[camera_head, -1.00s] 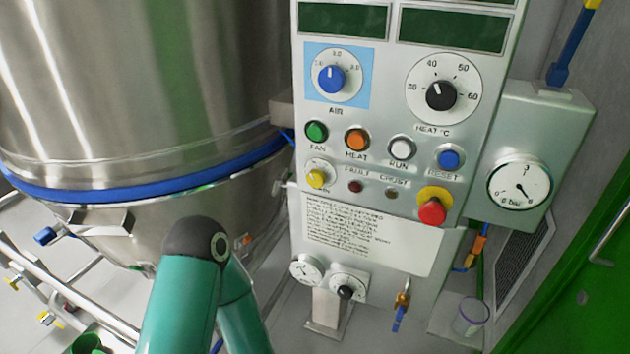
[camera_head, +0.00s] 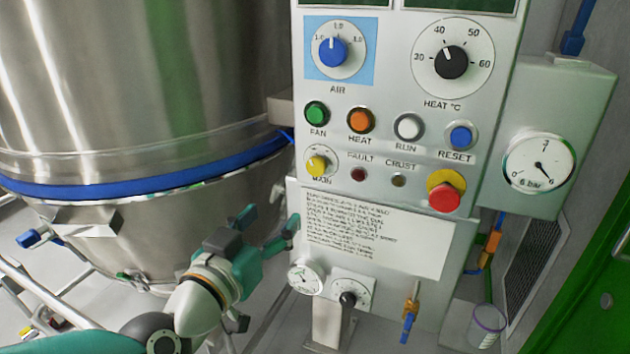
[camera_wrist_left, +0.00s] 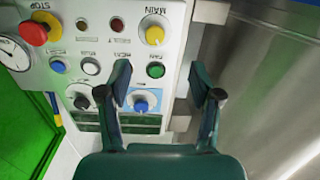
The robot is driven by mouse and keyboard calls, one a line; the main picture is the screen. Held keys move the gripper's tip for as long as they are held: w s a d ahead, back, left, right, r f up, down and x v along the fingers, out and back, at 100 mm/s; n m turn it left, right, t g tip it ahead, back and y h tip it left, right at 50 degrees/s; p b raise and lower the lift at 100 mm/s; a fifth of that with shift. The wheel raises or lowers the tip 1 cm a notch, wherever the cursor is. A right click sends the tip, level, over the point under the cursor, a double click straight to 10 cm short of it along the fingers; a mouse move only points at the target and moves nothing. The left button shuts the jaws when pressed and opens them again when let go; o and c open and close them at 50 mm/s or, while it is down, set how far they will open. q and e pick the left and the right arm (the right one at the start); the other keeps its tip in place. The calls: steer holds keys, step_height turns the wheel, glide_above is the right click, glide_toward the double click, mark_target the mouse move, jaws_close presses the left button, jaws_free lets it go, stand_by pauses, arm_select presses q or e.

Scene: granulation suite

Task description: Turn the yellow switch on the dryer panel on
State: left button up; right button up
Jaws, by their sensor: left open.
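The yellow switch (camera_head: 317,165), labelled MAIN, is a round knob on a white dial at the left edge of the dryer panel (camera_head: 450,110), below the green FAN button. It also shows in the left wrist view (camera_wrist_left: 155,34), above and between my fingers, apart from them. My left gripper (camera_head: 270,222) is open and empty, below and left of the switch in the head view, with its fingers toward the panel. In the left wrist view its two fingers (camera_wrist_left: 168,85) stand apart, with the green button and blue dial showing between them. My right gripper is not in view.
A red stop button (camera_head: 445,191), an orange HEAT button (camera_head: 361,120) and a blue AIR dial (camera_head: 333,51) share the panel. A pressure gauge (camera_head: 540,161) is at its right. The large steel vessel (camera_head: 120,90) stands close on the left.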

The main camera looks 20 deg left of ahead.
mark_target(314, 169)
arm_select(q)
steer(key=shift+t, duration=0.3)
steer(key=w, duration=0.5)
steer(key=w+b, duration=0.1)
steer(key=w, duration=0.4)
steer(key=w+r, duration=0.1)
steer(key=w, duration=0.5)
steer(key=shift+w+d+b, duration=0.1)
steer(key=shift+d+b, duration=0.15)
steer(key=shift+b, duration=0.05)
steer(key=c, duration=1.2)
steer(key=shift+o, duration=0.2)
